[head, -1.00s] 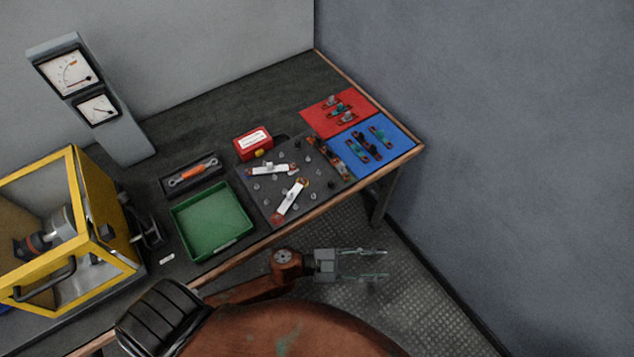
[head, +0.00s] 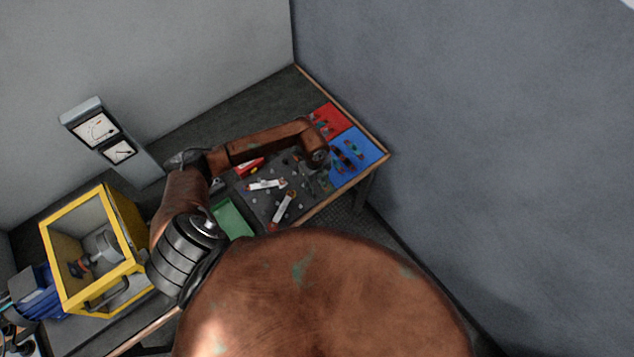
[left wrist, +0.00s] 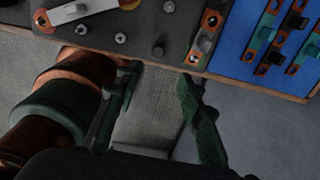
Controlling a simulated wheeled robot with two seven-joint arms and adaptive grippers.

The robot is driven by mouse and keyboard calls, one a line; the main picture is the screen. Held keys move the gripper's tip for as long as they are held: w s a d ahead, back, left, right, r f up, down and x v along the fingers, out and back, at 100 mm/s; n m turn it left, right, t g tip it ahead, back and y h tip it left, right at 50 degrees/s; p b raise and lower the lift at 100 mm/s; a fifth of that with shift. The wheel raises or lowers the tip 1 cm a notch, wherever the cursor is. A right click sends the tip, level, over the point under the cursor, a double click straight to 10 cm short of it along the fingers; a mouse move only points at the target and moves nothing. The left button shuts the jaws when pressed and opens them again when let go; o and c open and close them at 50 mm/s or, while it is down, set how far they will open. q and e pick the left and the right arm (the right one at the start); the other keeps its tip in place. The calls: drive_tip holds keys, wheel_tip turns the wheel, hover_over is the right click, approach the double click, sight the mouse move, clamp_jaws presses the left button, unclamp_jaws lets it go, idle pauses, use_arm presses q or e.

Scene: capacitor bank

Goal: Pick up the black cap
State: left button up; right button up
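A small dark knob (left wrist: 158,51), which may be the black cap, stands near the front edge of the dark board (left wrist: 141,22) in the left wrist view. I cannot tell for sure that it is the cap. My left gripper (left wrist: 155,112) is open and empty, its two fingers apart just off the table's front edge, with grey floor between them. In the head view my left gripper (head: 325,182) is small and hard to make out at the board's right end, below my wrist. My right gripper is not in view.
White bars with orange ends (head: 284,208) lie on the board among several grey studs. A blue mat (head: 369,154) and a red mat (head: 330,116) with small parts lie at right. A green tray (head: 231,218), yellow frame box (head: 70,302) and meter stand (head: 146,168) are left.

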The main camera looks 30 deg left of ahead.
use_arm(q)
drive_tip(key=shift+w+a+r, duration=0.15)
drive_tip(key=shift+w+a, duration=0.2)
drive_tip(key=shift+a, duration=0.15)
drive_tip(key=shift+a+f, duration=0.1)
drive_tip(key=shift+f, duration=0.3)
drive_tip(key=f, duration=0.4)
drive_tip(key=f+p, duration=0.1)
drive_tip(key=f, duration=0.1)
drive_tip(key=shift+s+a+f, duration=0.1)
drive_tip(key=shift+s+f, duration=0.25)
drive_tip(key=shift+f, duration=0.05)
drive_tip(key=shift+c, duration=0.2)
drive_tip(key=c, duration=0.8)
